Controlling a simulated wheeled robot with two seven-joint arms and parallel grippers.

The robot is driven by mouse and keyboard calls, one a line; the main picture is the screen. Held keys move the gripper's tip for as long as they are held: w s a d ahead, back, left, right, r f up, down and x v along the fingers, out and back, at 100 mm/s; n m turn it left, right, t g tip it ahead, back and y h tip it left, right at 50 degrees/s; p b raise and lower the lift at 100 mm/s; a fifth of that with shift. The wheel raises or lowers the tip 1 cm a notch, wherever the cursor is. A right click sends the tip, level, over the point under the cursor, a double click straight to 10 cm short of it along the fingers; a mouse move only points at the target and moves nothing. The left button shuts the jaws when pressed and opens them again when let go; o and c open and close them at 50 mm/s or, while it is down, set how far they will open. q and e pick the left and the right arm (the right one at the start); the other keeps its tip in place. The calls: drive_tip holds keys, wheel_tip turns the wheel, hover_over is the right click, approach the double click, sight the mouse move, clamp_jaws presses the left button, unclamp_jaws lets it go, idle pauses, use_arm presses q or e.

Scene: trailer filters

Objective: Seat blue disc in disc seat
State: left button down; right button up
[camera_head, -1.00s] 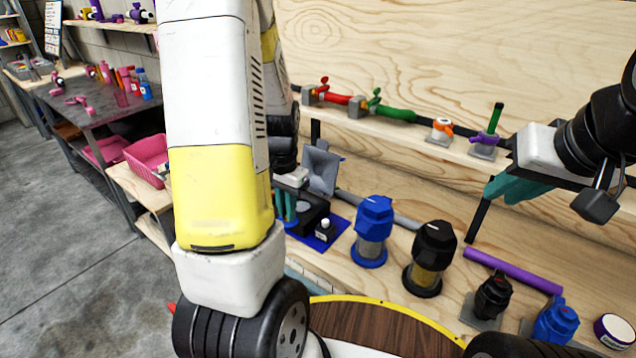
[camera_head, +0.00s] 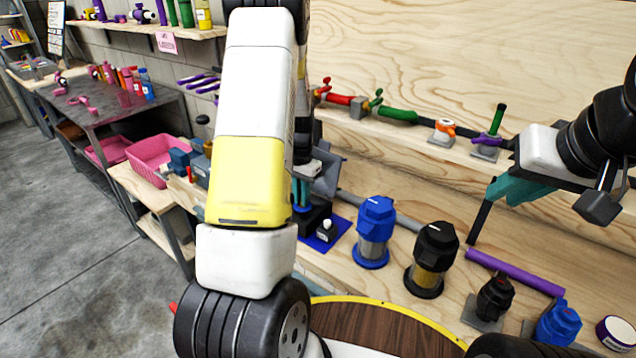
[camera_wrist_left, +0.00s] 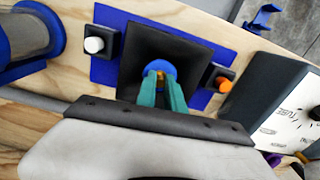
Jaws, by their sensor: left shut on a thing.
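In the left wrist view, my left gripper (camera_wrist_left: 161,84) has its teal fingers shut on a small blue disc (camera_wrist_left: 162,67). The disc appears over a dark square block (camera_wrist_left: 187,50) on a blue mat (camera_wrist_left: 105,72). I cannot tell whether the disc touches the block, and no separate disc seat can be made out. In the head view, my left gripper (camera_head: 301,192) is partly hidden by my arm, above the black block (camera_head: 314,216) and blue mat (camera_head: 341,226). My right gripper (camera_head: 515,190) is at the right, its teal fingers seen side-on.
A white-button box (camera_wrist_left: 97,45) and an orange-button box (camera_wrist_left: 221,82) flank the block. A dark gauge box (camera_wrist_left: 275,95) is at the right.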

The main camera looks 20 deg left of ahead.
use_arm(q)
drive_tip(key=shift+f, duration=0.15)
drive_tip(key=c, duration=1.4)
unclamp_jaws()
drive_tip(key=shift+c, duration=0.2)
wheel_tip(320, 180, up, 12)
drive_tip(key=r, duration=0.1)
drive_tip(key=s+d+r+n+t+h, duration=0.1)
drive_tip(key=s+d+r, duration=0.2)
drive_tip(key=s+r, duration=0.15)
drive_tip(key=s+d+r+t, duration=0.2)
drive_tip(key=s+d+r, duration=0.15)
drive_tip(key=r, duration=0.25)
drive_tip(key=s+d+r+t, duration=0.1)
drive_tip(key=s+d+r, duration=0.1)
drive_tip(key=s, duration=0.5)
drive_tip(key=s+d+r+n+t+h, duration=0.1)
drive_tip(key=s+d+r+t, duration=0.1)
drive_tip(key=s, duration=0.6)
drive_tip(key=shift+d+r, duration=0.5)
drive_tip(key=shift+d, duration=0.65)
